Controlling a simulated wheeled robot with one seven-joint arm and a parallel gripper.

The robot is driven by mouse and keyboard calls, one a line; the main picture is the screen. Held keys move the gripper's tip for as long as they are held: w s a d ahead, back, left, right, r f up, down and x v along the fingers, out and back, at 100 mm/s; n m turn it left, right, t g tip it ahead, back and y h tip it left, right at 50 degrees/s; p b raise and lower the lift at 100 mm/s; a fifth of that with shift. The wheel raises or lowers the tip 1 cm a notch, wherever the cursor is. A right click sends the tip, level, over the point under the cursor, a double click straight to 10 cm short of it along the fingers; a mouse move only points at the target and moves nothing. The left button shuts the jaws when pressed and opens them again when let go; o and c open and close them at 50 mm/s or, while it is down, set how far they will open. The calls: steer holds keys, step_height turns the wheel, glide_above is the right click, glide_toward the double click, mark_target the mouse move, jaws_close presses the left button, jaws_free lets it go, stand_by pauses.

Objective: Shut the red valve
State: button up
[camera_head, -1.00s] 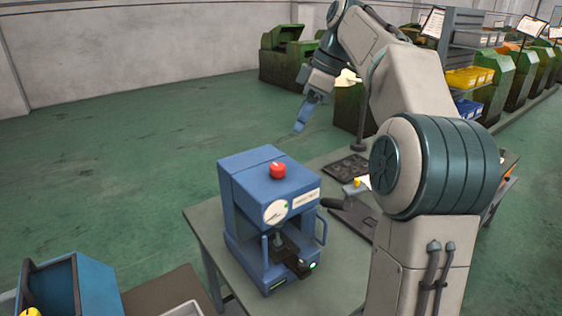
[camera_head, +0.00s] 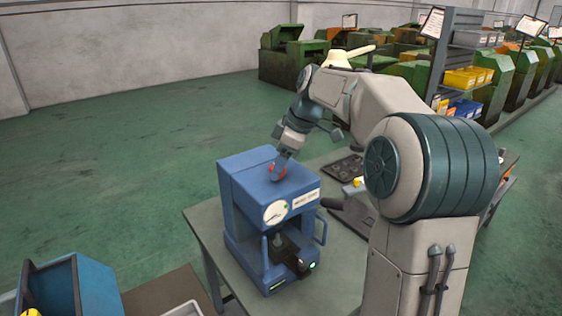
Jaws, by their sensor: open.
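The red valve (camera_head: 271,170) is a round red knob on top of a blue bench machine (camera_head: 242,172) with a white dial on its front. The machine stands on a grey table. My gripper (camera_head: 279,172) points down at the red valve, with its fingers in front of part of it. My gripper is open. Whether the fingers touch the knob, or stand around or beside it, I cannot tell. The knob's right part is hidden behind the fingers.
The grey table (camera_head: 205,229) has dark parts lying behind the machine at the right. A blue bin (camera_head: 55,290) stands at the lower left. Shelving (camera_head: 455,60) and green machines stand at the back. The green floor at left is clear.

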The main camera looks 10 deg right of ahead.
steer(key=c, duration=1)
steer(key=shift+m, duration=0.3)
steer(key=m+b, duration=0.1)
steer(key=m+t+b, duration=0.1)
steer(key=m, duration=0.1)
steer(key=shift+s+a+t+h, duration=0.1)
steer(key=shift+t+h, duration=0.2)
steer(key=m, duration=0.2)
steer(key=m+t+h+b, duration=0.1)
steer(key=m, duration=0.2)
steer(key=shift+a+r+h+b, duration=0.1)
steer(key=shift+a+h+b, duration=0.05)
steer(key=shift+h+b, duration=0.15)
steer(key=m, duration=0.2)
steer(key=m+h, duration=0.1)
steer(key=m, duration=0.1)
steer(key=shift+a+m+h, duration=0.1)
steer(key=shift+m+h, duration=0.2)
steer(key=m+h, duration=0.1)
steer(key=m, duration=0.3)
steer(key=shift+a+m+h, duration=0.1)
steer(key=shift+m+h, duration=0.2)
steer(key=shift+h, duration=0.1)
